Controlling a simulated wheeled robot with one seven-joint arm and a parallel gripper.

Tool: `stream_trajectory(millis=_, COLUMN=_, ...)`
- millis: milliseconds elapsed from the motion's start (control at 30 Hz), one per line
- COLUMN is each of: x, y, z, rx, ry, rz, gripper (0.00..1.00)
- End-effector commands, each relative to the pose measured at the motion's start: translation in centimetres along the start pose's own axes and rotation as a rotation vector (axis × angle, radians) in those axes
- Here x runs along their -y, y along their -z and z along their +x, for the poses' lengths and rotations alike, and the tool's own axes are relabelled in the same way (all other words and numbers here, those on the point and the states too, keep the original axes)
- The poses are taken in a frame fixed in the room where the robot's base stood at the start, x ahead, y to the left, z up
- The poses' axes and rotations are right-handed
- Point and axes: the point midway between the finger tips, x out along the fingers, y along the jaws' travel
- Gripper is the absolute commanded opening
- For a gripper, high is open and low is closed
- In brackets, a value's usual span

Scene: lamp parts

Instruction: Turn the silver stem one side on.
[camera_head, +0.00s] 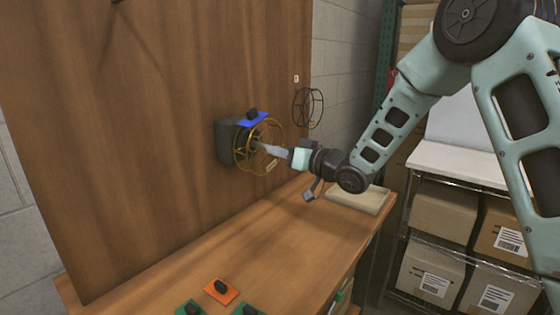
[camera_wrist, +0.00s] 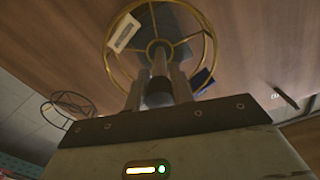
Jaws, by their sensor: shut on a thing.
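The silver stem (camera_wrist: 159,68) shows in the wrist view between my two fingers, with a dark end toward me. It runs into the middle of a gold wire ring cage (camera_head: 273,131). My gripper (camera_head: 277,152) reaches into this cage from the right and is shut on the stem. Behind the cage is a dark grey box (camera_head: 227,144) on the upright wooden panel. In the head view my fingers and the cage hide most of the stem, so its turn cannot be read there.
A blue plate (camera_head: 252,119) with a black knob sits above the cage. A black wire cage (camera_head: 308,107) is at the panel's right edge. An orange plate (camera_head: 221,291) and green plates lie on the bench front. A pale tray (camera_head: 358,197) is at right. The middle bench is clear.

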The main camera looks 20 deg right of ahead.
Motion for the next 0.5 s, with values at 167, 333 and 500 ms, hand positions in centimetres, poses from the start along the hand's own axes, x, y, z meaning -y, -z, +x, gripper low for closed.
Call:
stream_trajectory(millis=167, x=-0.18, y=-0.56, z=-0.03, rx=-0.003, ry=0.000, rz=-0.170, gripper=0.01)
stream_trajectory(millis=333, x=-0.19, y=-0.55, z=-0.03, rx=-0.002, ry=0.000, rz=-0.330, gripper=0.01)
stream_trajectory(millis=500, x=-0.18, y=-0.46, z=-0.04, rx=-0.002, ry=-0.001, rz=-0.478, gripper=0.01)
